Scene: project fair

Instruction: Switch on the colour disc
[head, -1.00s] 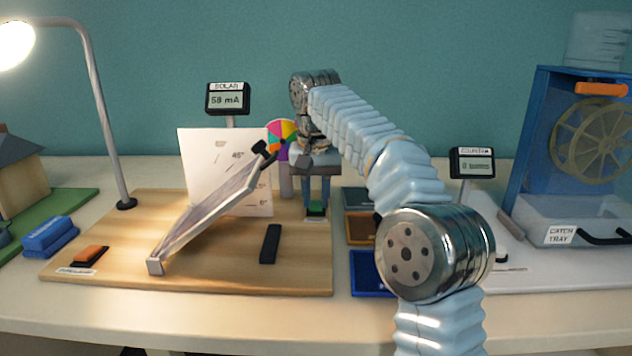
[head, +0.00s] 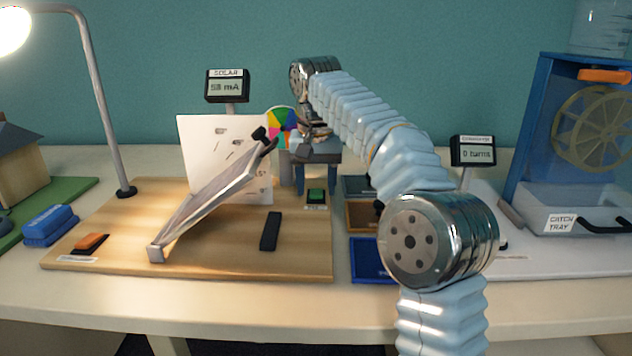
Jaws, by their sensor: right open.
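The colour disc (head: 281,124), with bright coloured segments, stands upright at the back of the wooden board, partly hidden by my right gripper. A green switch (head: 316,195) on a small dark base with a white label sits at the board's back right. My right gripper (head: 316,188) points down, open and empty, with one finger to each side of the switch in the picture. Whether it touches the switch cannot be told. My left gripper is not in view.
A tilted panel (head: 212,195) stands left of the gripper, before a white angle card (head: 195,135). The solar meter (head: 228,87) reads about 58 mA. A lamp (head: 100,110) stands left; coloured trays (head: 370,262) and a blue water-wheel rig (head: 530,130) lie right.

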